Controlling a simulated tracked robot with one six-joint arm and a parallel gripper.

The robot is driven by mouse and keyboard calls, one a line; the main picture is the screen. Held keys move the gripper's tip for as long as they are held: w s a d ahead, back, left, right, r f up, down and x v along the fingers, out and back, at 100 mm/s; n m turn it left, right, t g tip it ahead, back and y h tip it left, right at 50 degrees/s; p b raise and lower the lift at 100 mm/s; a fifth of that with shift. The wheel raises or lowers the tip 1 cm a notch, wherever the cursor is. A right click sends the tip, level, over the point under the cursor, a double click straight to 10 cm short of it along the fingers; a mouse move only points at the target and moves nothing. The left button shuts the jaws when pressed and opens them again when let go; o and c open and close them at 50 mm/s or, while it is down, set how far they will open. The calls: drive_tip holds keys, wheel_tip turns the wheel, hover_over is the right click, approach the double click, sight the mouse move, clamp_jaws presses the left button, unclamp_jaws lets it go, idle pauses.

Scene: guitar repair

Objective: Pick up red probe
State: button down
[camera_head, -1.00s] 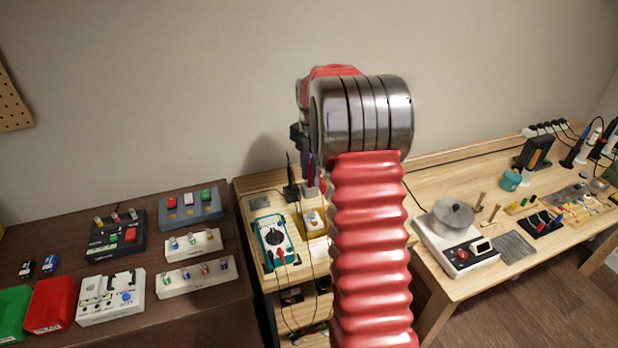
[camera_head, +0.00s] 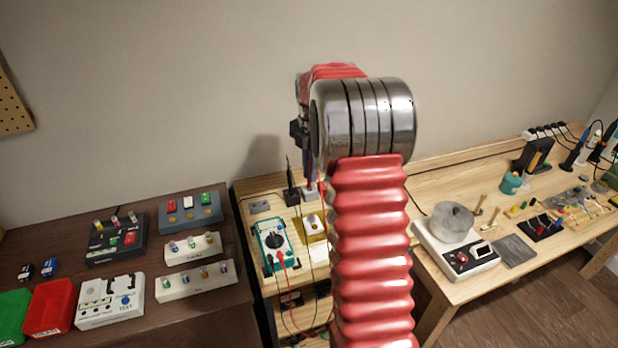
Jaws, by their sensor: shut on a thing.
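My gripper (camera_head: 308,170) hangs over the back of the middle wooden stand, mostly hidden behind my own red and metal arm. It is shut on the red probe (camera_head: 322,189), which shows only as a small red sliver under the fingers, beside a small grey holder (camera_head: 309,194). Whether the probe's tip is clear of the holder cannot be told. The black probe (camera_head: 290,172) stands upright in a dark holder (camera_head: 291,197) just left of my gripper. The teal multimeter (camera_head: 272,246) lies in front, with leads running from it.
The dark left table holds a red bin (camera_head: 48,306), a test box (camera_head: 110,298) and several component blocks. The right wooden bench (camera_head: 437,294) carries a white machine with a round pot (camera_head: 452,222).

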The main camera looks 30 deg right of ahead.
wheel_tip(320, 180, up, 8)
drive_tip(key=shift+f, duration=0.2)
drive_tip(key=shift+r, duration=0.1)
drive_tip(key=shift+s, duration=0.1)
idle(0.5)
